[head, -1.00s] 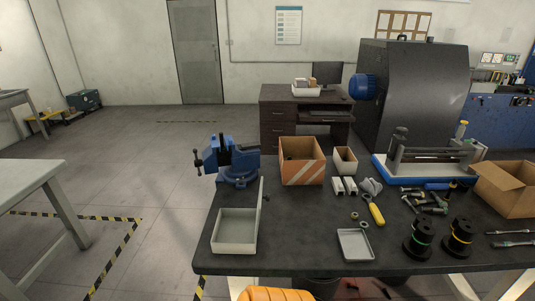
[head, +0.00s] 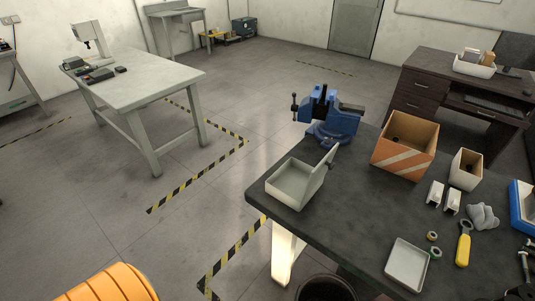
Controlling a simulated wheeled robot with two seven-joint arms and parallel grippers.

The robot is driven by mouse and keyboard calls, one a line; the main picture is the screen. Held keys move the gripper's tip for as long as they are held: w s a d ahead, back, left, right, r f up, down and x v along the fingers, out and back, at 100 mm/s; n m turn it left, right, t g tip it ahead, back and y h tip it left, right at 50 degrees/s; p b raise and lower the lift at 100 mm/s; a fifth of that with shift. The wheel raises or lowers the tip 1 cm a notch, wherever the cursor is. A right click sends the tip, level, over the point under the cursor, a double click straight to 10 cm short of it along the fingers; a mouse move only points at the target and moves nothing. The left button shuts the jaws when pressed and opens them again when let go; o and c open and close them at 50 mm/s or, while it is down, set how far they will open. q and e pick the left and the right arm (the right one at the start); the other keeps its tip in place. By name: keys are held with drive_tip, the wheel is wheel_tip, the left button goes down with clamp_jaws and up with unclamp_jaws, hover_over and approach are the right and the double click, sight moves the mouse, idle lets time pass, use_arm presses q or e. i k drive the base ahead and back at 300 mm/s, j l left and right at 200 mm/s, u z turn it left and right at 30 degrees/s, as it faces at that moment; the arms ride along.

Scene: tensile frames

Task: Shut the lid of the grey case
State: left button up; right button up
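The grey case (head: 288,188) sits at the near left corner of the dark workbench. Its shallow tray is open and looks empty. Its lid (head: 321,176) stands up along the tray's right side, seen nearly edge-on, with a small dark part near its top. Neither of my grippers shows in the head view.
A blue vise (head: 328,115) stands just behind the case. An orange-striped box (head: 405,146), a small open box (head: 466,169), a shallow tray (head: 407,264) and a yellow-handled tool (head: 463,244) lie to the right. Bench top between case and tray is clear.

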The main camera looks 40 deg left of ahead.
sight(317, 175)
drive_tip(key=i+l+u, duration=0.1)
drive_tip(key=u, duration=0.35)
drive_tip(key=i+l+u, duration=0.1)
drive_tip(key=l+u, duration=0.35)
drive_tip(key=j, duration=0.1)
